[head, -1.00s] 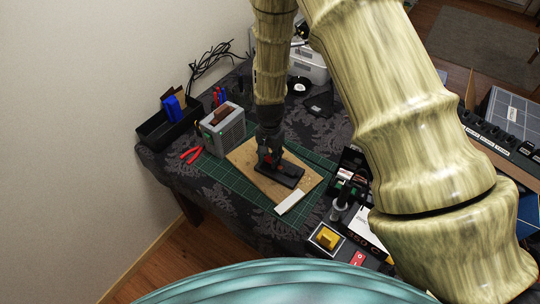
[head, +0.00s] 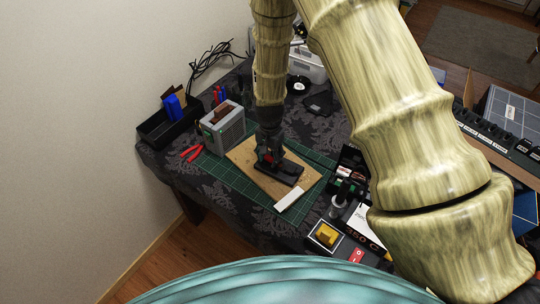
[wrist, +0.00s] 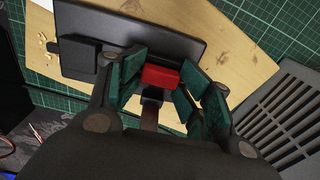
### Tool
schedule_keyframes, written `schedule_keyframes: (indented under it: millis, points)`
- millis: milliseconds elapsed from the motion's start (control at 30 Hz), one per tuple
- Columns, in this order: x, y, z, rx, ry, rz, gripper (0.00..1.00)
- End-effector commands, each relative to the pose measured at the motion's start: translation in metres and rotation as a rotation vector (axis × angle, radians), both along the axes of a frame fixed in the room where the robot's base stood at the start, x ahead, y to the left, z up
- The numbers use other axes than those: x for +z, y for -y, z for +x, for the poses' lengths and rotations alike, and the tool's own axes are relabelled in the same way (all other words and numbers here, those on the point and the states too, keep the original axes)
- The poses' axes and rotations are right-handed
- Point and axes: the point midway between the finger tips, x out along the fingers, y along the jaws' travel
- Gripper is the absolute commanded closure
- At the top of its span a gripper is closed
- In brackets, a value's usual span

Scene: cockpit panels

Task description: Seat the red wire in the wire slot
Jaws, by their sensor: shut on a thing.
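My gripper (wrist: 160,88) points down over the board, with a green-padded finger on each side of the red wire. The red wire shows as a short red block (wrist: 160,75) between the pads in the wrist view, and as a small red patch (head: 265,156) in the head view. Beside and below it is a flat black fixture (head: 288,174), seen in the wrist view as a dark plate (wrist: 180,40) with a raised block. The wire slot itself cannot be made out. Whether the red piece touches the fixture is unclear.
The fixture lies on a wooden board (head: 246,162) on a green cutting mat (head: 230,182). A white strip (head: 289,199) lies at the board's front edge. Boxes crowd the right.

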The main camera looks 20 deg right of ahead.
Motion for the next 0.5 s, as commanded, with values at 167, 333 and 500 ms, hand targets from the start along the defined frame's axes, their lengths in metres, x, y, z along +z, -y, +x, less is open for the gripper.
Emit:
schedule_keyframes:
  millis: [167,333,500]
  points:
    - [-0.0112,-0.0017,-0.0084,0.001,-0.018,0.002,0.43]
    - [-0.0094,-0.0015,-0.0076,0.001,-0.016,0.001,0.43]
    - [-0.0077,-0.0012,-0.0067,0.001,-0.014,0.001,0.43]
